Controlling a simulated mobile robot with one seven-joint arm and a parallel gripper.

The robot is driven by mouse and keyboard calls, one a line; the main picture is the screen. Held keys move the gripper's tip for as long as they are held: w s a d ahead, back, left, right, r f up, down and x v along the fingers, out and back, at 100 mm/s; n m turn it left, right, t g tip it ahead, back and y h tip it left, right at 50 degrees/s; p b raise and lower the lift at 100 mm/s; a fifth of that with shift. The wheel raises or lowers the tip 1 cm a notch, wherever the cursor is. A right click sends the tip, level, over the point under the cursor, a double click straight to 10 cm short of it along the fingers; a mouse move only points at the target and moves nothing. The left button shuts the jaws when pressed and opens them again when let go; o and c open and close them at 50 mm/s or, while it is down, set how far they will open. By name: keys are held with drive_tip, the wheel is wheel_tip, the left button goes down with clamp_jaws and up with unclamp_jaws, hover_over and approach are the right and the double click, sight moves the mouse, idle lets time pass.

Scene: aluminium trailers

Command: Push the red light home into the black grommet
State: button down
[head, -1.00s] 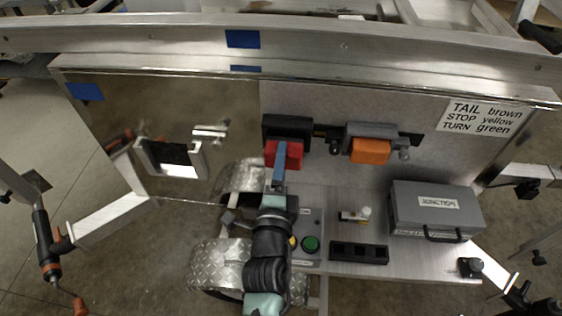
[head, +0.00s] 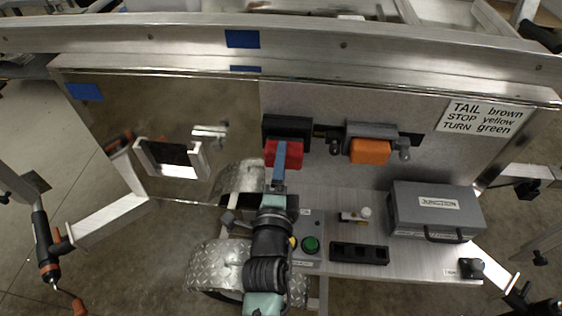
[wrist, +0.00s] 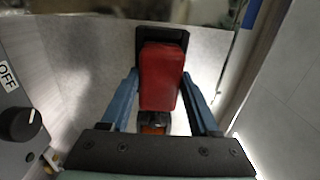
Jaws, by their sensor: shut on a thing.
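The red light (head: 270,153) sits at the front of the black grommet (head: 288,128) on the upright panel. The wrist view shows the red light (wrist: 161,75) between the two blue fingers of my gripper (wrist: 165,95), with the black grommet (wrist: 163,36) directly behind it. My gripper (head: 280,160) is shut on the red light. How deep the light sits in the grommet is hidden by the light itself and my fingers. An orange part (wrist: 153,129) shows below the light, between the fingers.
An orange light (head: 370,151) in a grey housing is right of the grommet. Below are a green button (head: 310,244), a black slotted block (head: 359,254) and a grey junction box (head: 437,212). A silver fender (head: 218,265) is lower left.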

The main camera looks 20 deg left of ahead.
drive_tip(key=shift+b+x, duration=0.3)
drive_tip(key=shift+x, duration=1.35)
drive_tip(key=shift+c, duration=0.2)
unclamp_jaws()
drive_tip(key=shift+s+d, duration=0.1)
drive_tip(key=shift+s+d+f, duration=0.1)
drive_tip(key=shift+s, duration=0.2)
drive_tip(key=v, duration=1.2)
drive_tip(key=shift+b, duration=0.4)
